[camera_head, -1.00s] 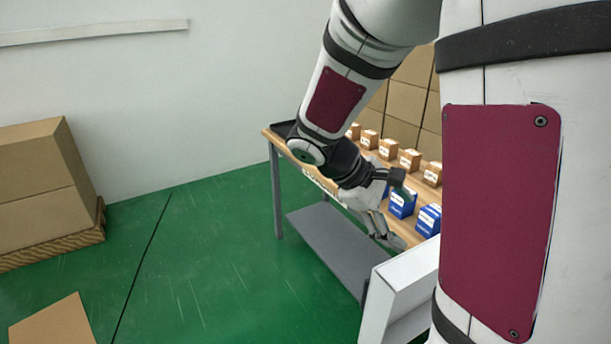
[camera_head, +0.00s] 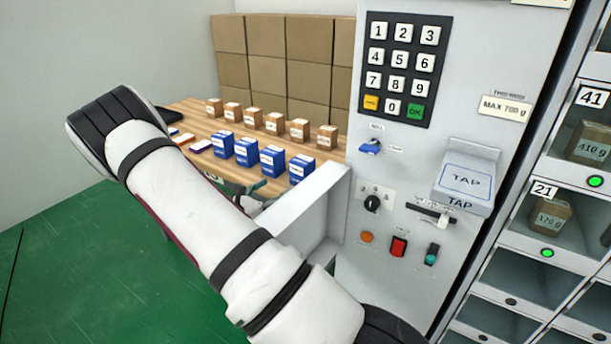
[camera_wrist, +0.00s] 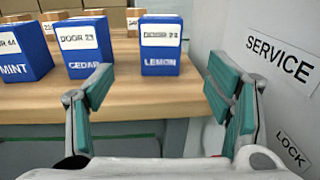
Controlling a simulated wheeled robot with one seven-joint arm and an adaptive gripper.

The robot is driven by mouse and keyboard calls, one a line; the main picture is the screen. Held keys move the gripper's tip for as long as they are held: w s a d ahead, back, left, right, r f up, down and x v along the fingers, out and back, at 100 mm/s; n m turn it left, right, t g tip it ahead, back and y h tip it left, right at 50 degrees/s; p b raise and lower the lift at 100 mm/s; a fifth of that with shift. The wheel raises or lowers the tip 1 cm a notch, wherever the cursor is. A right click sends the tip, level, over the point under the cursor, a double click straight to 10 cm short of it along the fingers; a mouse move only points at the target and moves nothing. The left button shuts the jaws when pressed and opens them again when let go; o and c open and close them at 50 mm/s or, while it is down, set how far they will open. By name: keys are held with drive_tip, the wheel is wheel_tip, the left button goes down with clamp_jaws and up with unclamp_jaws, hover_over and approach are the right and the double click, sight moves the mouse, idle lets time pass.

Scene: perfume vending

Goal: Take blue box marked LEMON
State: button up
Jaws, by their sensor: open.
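The blue box marked LEMON (camera_wrist: 160,45) stands upright on the wooden table (camera_wrist: 100,103) in the wrist view, its white label reading DOOR and a blurred number. It appears to be the rightmost blue box (camera_head: 300,169) in the head view. My gripper (camera_wrist: 163,88) is open and empty, its teal-padded fingers spread wide in front of the table edge. The LEMON box is ahead, between the fingers in the picture, and not touched. In the head view my gripper (camera_head: 250,188) is mostly hidden behind my arm.
Blue boxes CEDAR (camera_wrist: 84,48) and MINT (camera_wrist: 20,50) stand left of LEMON. Brown boxes (camera_head: 275,123) line up behind. A grey wall with a SERVICE sign (camera_wrist: 279,54) is close to my right finger. A keypad machine (camera_head: 400,150) and lockers (camera_head: 545,220) stand right.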

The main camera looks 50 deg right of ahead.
sight(296, 174)
drive_tip(key=d, duration=0.7)
drive_tip(key=shift+s+d, duration=0.1)
drive_tip(key=shift+d, duration=0.25)
drive_tip(key=shift+d+r, duration=0.2)
drive_tip(key=shift+d, duration=1.15)
drive_tip(key=shift+d+r, duration=0.15)
drive_tip(key=shift+d, duration=1.2)
drive_tip(key=c, duration=1.3)
